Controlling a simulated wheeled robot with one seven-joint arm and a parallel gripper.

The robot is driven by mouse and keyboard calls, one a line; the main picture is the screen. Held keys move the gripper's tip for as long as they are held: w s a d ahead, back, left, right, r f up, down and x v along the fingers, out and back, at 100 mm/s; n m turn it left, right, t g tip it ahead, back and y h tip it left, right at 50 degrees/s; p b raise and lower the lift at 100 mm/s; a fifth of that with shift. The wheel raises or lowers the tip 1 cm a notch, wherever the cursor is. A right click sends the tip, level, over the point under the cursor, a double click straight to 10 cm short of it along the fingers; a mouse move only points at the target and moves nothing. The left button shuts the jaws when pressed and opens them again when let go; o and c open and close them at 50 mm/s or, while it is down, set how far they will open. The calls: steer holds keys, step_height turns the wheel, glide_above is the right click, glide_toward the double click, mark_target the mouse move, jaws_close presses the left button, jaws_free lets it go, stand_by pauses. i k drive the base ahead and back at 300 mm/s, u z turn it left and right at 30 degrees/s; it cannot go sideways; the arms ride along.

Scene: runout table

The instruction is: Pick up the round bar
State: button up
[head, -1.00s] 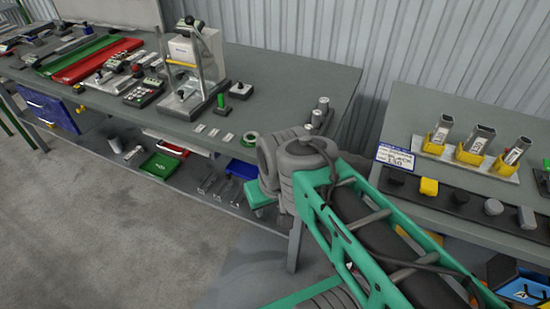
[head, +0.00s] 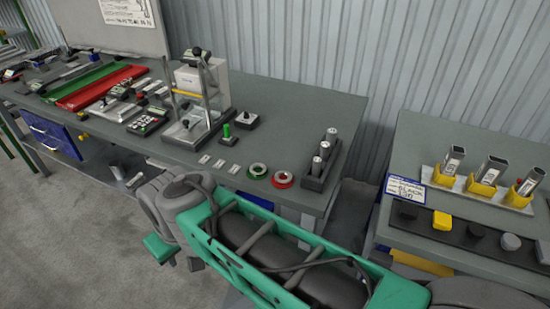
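I cannot tell which piece is the round bar. Several short grey round pieces (head: 320,161) stand upright in a dark rack (head: 322,178) at the right end of the left table. On the right table, a dark strip holds a dark round-looking piece (head: 476,231), a dark grey piece (head: 510,242) and a light grey piece (head: 543,250) cut by the frame edge. My green and grey arm crosses the lower middle, its visible end in front of the left table. My gripper is not clearly visible, and nothing is seen held.
Square tubes (head: 490,172) stand in yellow holders behind the strip, beside a blue-white sign (head: 405,190). A gap separates the tables.

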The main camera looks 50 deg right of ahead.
mark_target(316, 164)
steer(key=z, duration=0.1)
steer(key=i, duration=1.05)
steer(key=z, duration=0.35)
